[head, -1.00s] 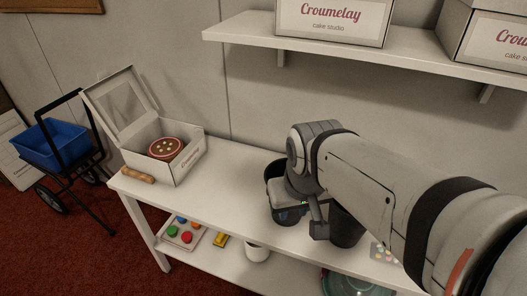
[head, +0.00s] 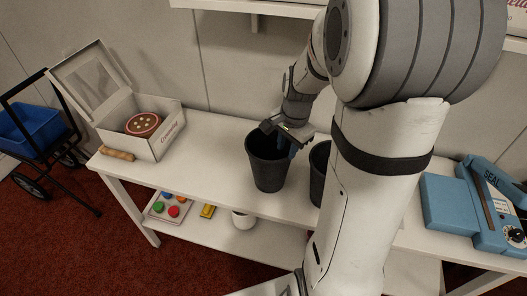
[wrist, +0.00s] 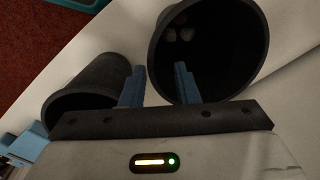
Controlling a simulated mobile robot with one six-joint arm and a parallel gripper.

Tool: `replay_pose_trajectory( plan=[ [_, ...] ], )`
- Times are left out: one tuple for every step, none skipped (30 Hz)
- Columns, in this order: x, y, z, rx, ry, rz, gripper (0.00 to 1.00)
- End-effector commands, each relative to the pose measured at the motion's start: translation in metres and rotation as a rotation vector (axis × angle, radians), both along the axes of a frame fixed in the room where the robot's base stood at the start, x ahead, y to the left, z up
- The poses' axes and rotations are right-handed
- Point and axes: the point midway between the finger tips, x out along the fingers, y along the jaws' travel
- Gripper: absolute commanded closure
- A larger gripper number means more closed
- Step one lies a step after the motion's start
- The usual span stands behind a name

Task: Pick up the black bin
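Two black bins stand side by side on the white table. The left black bin (head: 267,163) is fully in the head view, upright. The other black bin (head: 319,174) is partly hidden behind my arm. My gripper (head: 291,142) is over the right rim of the left bin. In the wrist view its two blue fingers (wrist: 158,86) are apart with nothing visibly clamped. One finger overlaps the mouth of the larger bin (wrist: 215,45), the other lies between the bins. A few pale round things show inside that bin. The smaller bin (wrist: 85,85) is at left.
An open cake box (head: 157,140) and a rolling pin (head: 117,154) are at the table's left end. A blue sealer (head: 462,211) is at the right. A white shelf (head: 240,12) is above. The lower shelf holds a colourful tray (head: 171,207) and a white pot (head: 243,219).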

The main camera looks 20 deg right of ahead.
Motion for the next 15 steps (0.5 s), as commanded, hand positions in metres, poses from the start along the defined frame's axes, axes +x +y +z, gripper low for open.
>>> replay_pose_trajectory(
  plan=[
    [0.001,-0.001,-0.004,0.002,0.003,-0.012,0.72],
    [0.002,-0.001,-0.007,0.003,0.004,-0.016,0.72],
    [0.002,-0.001,-0.011,0.004,0.005,-0.017,0.72],
    [0.002,-0.001,-0.014,0.004,0.006,-0.018,0.72],
    [0.003,-0.001,-0.018,0.003,0.005,-0.018,0.72],
    [0.003,-0.001,-0.022,0.003,0.005,-0.018,0.72],
    [0.003,-0.001,-0.025,0.004,0.006,-0.016,0.72],
    [0.003,-0.001,-0.029,0.003,0.005,-0.017,0.72],
    [0.003,-0.001,-0.033,0.003,0.006,-0.015,0.72],
    [0.002,-0.001,-0.036,0.003,0.006,-0.015,0.72],
    [0.002,-0.001,-0.04,0.003,0.007,-0.014,0.72],
    [0.001,-0.001,-0.046,0.003,0.007,-0.014,0.72],
    [0.001,-0.001,-0.051,0.004,0.007,-0.015,0.72],
    [0.0,-0.002,-0.056,0.004,0.008,-0.015,0.72],
    [0.0,-0.001,-0.062,0.004,0.007,-0.015,0.72]
  ],
)
